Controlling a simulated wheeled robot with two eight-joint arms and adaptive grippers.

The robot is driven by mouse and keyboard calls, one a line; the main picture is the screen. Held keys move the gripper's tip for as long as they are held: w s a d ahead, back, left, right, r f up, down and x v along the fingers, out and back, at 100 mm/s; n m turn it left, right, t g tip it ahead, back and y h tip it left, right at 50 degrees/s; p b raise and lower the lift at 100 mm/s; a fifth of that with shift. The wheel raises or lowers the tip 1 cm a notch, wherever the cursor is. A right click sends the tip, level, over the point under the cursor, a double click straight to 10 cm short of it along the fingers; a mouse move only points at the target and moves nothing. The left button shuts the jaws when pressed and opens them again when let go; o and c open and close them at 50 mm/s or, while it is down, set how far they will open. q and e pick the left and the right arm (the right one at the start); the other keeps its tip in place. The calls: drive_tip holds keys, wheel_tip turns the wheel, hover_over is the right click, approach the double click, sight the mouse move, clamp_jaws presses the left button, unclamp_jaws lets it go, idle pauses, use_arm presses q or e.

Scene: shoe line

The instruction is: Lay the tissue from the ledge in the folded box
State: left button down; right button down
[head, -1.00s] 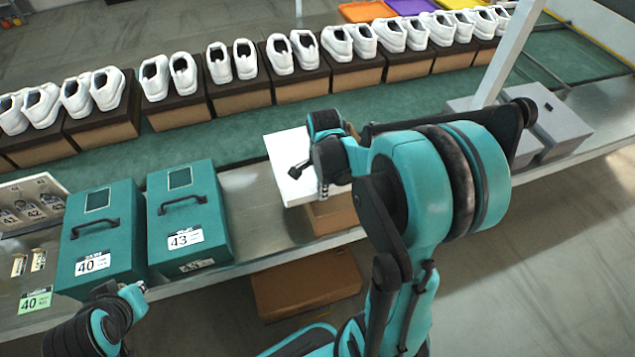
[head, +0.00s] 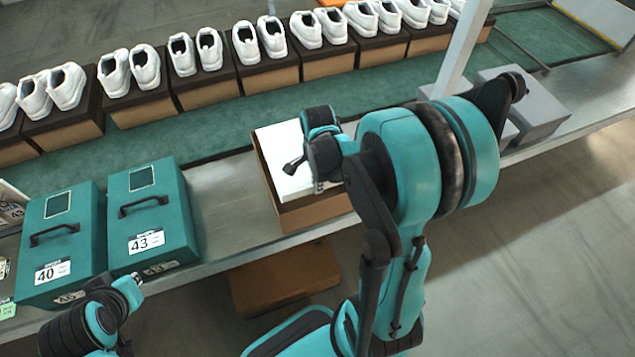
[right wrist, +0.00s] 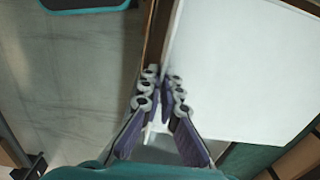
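The tissue is a flat white sheet (head: 277,150) lying over the folded box, a brown open carton (head: 310,216) on the metal ledge. The carton's left wall shows beside the sheet. My right gripper (head: 318,187) is at the sheet's right part in the head view. In the right wrist view its fingers (right wrist: 160,85) are close together at the edge of the sheet (right wrist: 235,70), beside the carton's brown wall (right wrist: 156,35); they look shut on it. The carton's inside is hidden. My left gripper (head: 136,284) is low at the left, its fingers too small to read.
Two teal boxes marked 40 (head: 62,250) and 43 (head: 150,220) stand left of the carton. Grey boxes (head: 530,105) stand at the right beyond a pale post (head: 462,50). White shoes on boxes line the green belt (head: 200,130) behind. Another brown box (head: 285,280) is below the ledge.

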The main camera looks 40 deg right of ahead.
drive_tip(key=shift+f+b, duration=5.45)
drive_tip(key=shift+f, duration=1.1)
drive_tip(key=shift+f+b, duration=0.85)
drive_tip(key=shift+f, duration=0.1)
drive_tip(key=c, duration=2.2)
unclamp_jaws()
drive_tip(key=o, duration=0.6)
drive_tip(key=shift+c, duration=0.2)
drive_tip(key=shift+r, duration=0.1)
